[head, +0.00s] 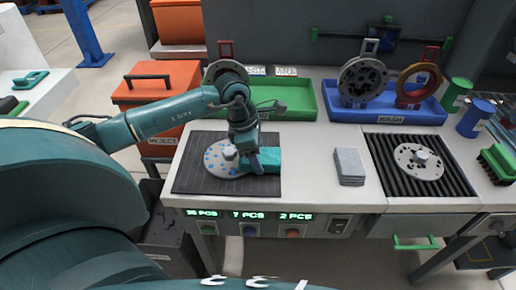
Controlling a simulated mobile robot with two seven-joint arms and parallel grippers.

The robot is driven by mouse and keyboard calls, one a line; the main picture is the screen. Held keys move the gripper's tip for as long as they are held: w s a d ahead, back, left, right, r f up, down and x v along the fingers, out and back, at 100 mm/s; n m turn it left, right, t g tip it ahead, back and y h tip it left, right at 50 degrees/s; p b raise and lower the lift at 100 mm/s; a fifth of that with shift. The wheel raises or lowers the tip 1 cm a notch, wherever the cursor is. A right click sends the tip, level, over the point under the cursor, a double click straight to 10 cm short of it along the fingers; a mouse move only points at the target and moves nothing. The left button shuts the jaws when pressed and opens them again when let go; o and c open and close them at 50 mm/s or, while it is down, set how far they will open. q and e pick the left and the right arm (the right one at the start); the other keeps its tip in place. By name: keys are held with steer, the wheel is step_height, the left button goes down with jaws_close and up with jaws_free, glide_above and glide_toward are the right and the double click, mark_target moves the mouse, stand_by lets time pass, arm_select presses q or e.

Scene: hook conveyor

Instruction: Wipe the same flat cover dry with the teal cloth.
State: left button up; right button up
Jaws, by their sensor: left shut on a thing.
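A round, pale flat cover (217,165) with several blue spots and a light knob near its middle lies on the dark mat (200,185) on the left of the bench. My left gripper (256,161) points down at the cover's right edge. It is shut on the teal cloth (271,158), which sticks out to its right over the mat. The gripper and wrist hide part of the cover's right side. I cannot tell whether the cloth touches the cover. My right gripper is not in view.
A similar disc (418,162) lies on a ribbed black mat (459,185) at right. Between the mats is a grey block (349,166). Behind stand a green tray (290,100) and a blue tray (385,114) holding ring parts. A green brush (497,162) is far right.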

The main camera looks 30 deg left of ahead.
arm_select(q)
steer(key=shift+w+a+f+b, duration=0.2)
steer(key=shift+w+a+b, duration=0.15)
steer(key=shift+w+b, duration=0.15)
steer(key=shift+w+a+r+b, duration=0.1)
steer(key=shift+w+a+b, duration=0.25)
steer(key=shift+w, duration=0.3)
steer(key=shift+w+a+b, duration=0.15)
steer(key=shift+w+a, duration=0.3)
steer(key=shift+w, duration=0.2)
steer(key=shift+s+d+r, duration=0.1)
steer(key=shift+s+d, duration=0.45)
steer(key=shift+s, duration=0.35)
steer(key=shift+s+d+f+p, duration=0.15)
steer(key=shift+s+d, duration=0.2)
steer(key=shift+s, duration=0.2)
steer(key=shift+s+d+f+p, duration=0.15)
steer(key=shift+s+d, duration=0.15)
steer(key=shift+s, duration=0.2)
steer(key=shift+r, duration=0.1)
steer(key=shift+w+r+p, duration=0.1)
steer(key=shift+r+p, duration=1.65)
steer(key=shift+r, duration=1.3)
